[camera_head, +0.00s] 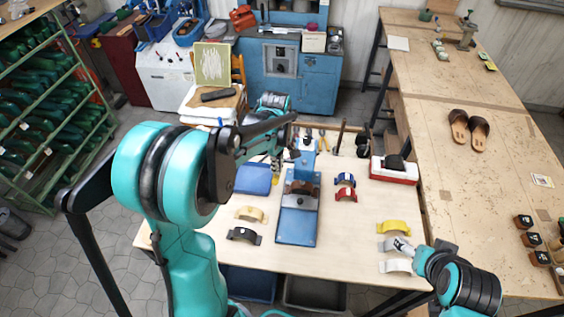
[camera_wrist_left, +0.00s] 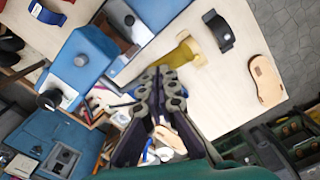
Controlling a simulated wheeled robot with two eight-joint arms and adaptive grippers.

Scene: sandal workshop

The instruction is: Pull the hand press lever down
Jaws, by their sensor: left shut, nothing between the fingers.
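The blue hand press (camera_head: 303,165) stands on the work table, with its long blue base plate (camera_head: 297,228) toward me. Its blue body also shows at the upper left of the left wrist view (camera_wrist_left: 88,58). A dark round knob (camera_wrist_left: 50,100) sticks out from that body; whether it is the lever's end I cannot tell. My left gripper (camera_wrist_left: 172,78) is shut and empty, beside the press and apart from its body. In the head view my left arm partly hides it.
Tan (camera_head: 250,214) and black (camera_head: 243,235) straps lie left of the press. Red and blue straps (camera_head: 345,188) and a red-white box (camera_head: 394,170) lie right. A blue tray (camera_head: 253,179) is at left. Sandals (camera_head: 468,130) rest on the bench.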

